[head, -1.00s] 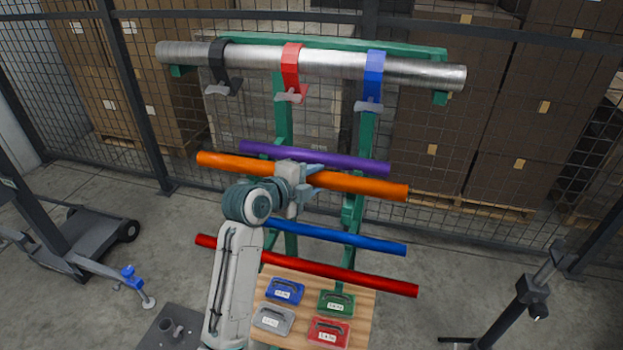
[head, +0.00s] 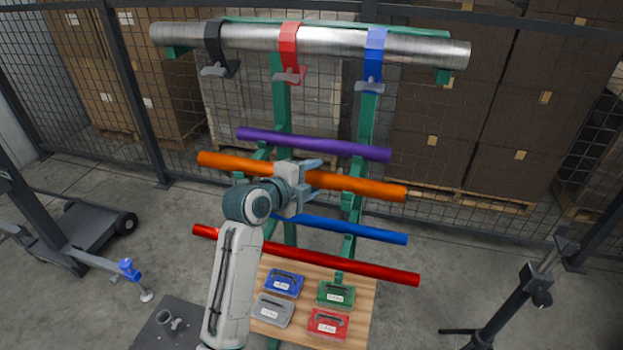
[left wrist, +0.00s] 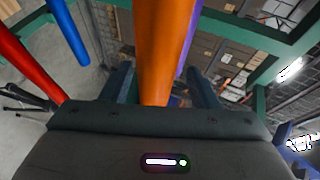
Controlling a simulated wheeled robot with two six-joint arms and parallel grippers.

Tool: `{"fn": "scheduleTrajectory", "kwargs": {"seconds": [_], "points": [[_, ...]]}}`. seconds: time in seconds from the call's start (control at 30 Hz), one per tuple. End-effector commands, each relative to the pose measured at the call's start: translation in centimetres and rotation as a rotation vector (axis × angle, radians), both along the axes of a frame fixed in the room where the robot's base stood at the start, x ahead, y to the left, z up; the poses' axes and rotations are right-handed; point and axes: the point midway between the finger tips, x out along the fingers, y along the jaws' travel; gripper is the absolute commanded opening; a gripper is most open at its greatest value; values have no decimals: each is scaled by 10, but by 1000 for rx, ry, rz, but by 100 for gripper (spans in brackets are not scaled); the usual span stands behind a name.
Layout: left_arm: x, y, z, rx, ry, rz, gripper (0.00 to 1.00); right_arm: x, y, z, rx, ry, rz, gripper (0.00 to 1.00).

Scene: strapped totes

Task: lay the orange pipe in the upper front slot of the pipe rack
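The orange pipe (head: 370,187) lies across the front of the green pipe rack (head: 368,105), nearly level in the head view. It is below the purple pipe (head: 340,148) and above the blue pipe (head: 370,233). My left gripper (head: 308,179) is shut on the orange pipe near its middle. In the left wrist view the orange pipe (left wrist: 162,50) runs between the two fingers. I cannot tell whether the pipe touches the rack's arms, as the gripper and the pipe hide part of them. My right gripper is not in view.
A red pipe (head: 370,268) lies lowest. A metal pipe (head: 340,41) is strapped across the rack's top. Several small cases, including a green one (head: 336,293), lie on a wooden board (head: 363,315). A dark stand (head: 515,300) is at right. A mesh fence stands behind.

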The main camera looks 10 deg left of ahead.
Motion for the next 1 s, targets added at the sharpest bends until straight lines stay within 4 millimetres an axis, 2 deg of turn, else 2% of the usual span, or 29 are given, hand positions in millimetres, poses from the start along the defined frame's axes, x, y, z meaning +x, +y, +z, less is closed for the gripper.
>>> {"fn": "scheduleTrajectory", "kwargs": {"seconds": [0.3, 0.43, 0.8, 1.0], "points": [[-1, 0, -2, 0, 3, 0, 61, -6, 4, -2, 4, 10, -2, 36], [-9, 5, 1, 1, 1, 1, 61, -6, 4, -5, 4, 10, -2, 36], [-72, 35, 22, 6, -2, 0, 61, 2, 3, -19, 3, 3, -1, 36], [-89, 43, 30, 2, -1, 0, 61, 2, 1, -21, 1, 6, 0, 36]]}}
